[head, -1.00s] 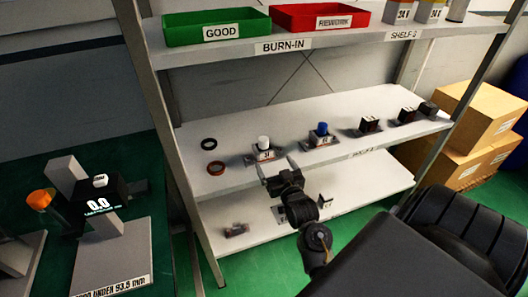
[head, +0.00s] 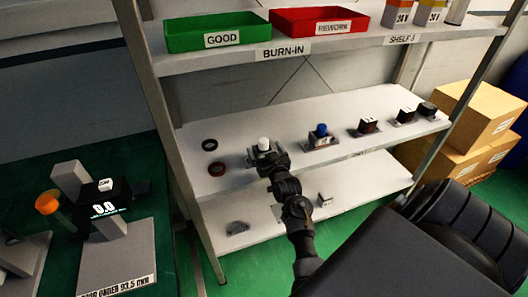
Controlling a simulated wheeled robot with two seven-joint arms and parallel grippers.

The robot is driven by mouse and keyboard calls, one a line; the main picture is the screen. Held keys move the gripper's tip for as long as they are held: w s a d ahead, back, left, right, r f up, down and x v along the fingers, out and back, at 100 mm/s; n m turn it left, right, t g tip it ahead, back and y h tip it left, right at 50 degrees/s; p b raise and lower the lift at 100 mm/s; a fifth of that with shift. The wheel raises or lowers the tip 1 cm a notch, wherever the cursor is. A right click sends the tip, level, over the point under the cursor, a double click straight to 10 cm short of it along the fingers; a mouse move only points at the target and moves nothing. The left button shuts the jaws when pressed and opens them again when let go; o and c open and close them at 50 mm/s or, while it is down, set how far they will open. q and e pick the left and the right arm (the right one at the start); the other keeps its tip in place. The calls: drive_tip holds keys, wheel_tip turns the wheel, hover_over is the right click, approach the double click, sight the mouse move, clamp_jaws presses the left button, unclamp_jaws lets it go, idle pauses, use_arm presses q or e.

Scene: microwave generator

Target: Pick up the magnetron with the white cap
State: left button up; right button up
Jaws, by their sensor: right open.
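The magnetron with the white cap (head: 264,144) stands upright on the middle shelf, left of the magnetron with the blue cap (head: 321,131). My right gripper (head: 267,156) is at the white-capped magnetron, its open fingers reaching in from the front. The gripper hides the magnetron's lower body, and I cannot tell whether the fingers touch it. My left gripper does not show.
A black ring (head: 209,145) and a brown ring (head: 216,169) lie left of the magnetron. Several dark blocks, one of them here (head: 368,125), stand to the right. The upper shelf (head: 345,38) carries a green bin (head: 217,30) and a red bin (head: 318,20).

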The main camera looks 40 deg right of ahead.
drive_tip(key=shift+c, duration=0.4)
clamp_jaws()
drive_tip(key=shift+r, duration=0.45)
wheel_tip(320, 180, up, 9)
drive_tip(key=shift+r+b, duration=0.2)
drive_tip(key=shift+b, duration=0.3)
